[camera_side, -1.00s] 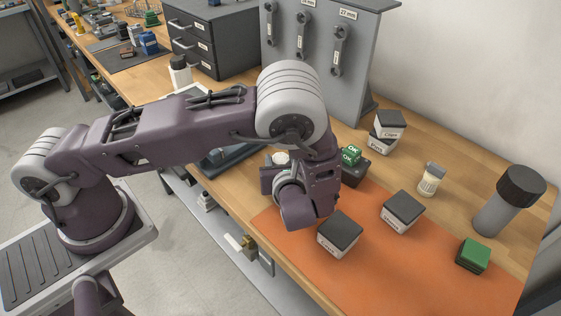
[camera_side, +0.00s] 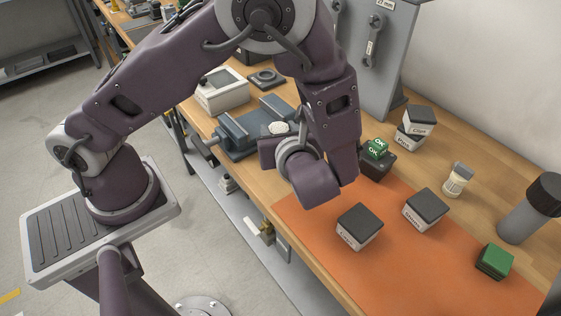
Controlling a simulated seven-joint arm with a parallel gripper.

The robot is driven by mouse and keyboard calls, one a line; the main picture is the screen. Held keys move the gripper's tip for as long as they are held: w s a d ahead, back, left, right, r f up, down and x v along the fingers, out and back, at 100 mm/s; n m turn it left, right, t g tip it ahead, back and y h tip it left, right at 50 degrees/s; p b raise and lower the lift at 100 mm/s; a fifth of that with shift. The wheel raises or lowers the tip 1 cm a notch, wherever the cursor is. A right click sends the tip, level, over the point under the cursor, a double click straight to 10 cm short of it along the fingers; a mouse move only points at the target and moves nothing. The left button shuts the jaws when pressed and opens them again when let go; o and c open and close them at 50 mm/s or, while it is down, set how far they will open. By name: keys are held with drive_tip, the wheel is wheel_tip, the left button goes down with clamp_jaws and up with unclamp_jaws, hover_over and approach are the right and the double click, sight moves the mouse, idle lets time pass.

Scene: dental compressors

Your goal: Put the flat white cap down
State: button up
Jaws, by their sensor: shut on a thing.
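The flat white cap (camera_side: 279,128) shows as a small pale disc at the far side of my gripper (camera_side: 277,138), in front of the blue-grey vise in this view. My gripper is shut on the cap. Its fingers are mostly hidden behind my purple wrist, so the exact grip does not show. I cannot tell the cap's height over the bench.
The vise (camera_side: 240,128) is close behind my gripper. An orange mat (camera_side: 395,270) carries dark-lidded boxes (camera_side: 360,227) (camera_side: 426,209) and a green stack (camera_side: 495,261). A dark block with green OK cubes (camera_side: 377,149) stands right of my wrist. Bare mat lies between the boxes and the front edge.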

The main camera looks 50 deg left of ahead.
sight(273, 174)
drive_tip(key=shift+s+f+g, duration=0.3)
drive_tip(key=shift+s+f, duration=0.7)
drive_tip(key=shift+f, duration=0.25)
drive_tip(key=shift+n, duration=0.3)
wheel_tip(273, 174, down, 7)
drive_tip(key=shift+f, duration=0.2)
drive_tip(key=shift+f, duration=0.15)
drive_tip(key=o, duration=1.4)
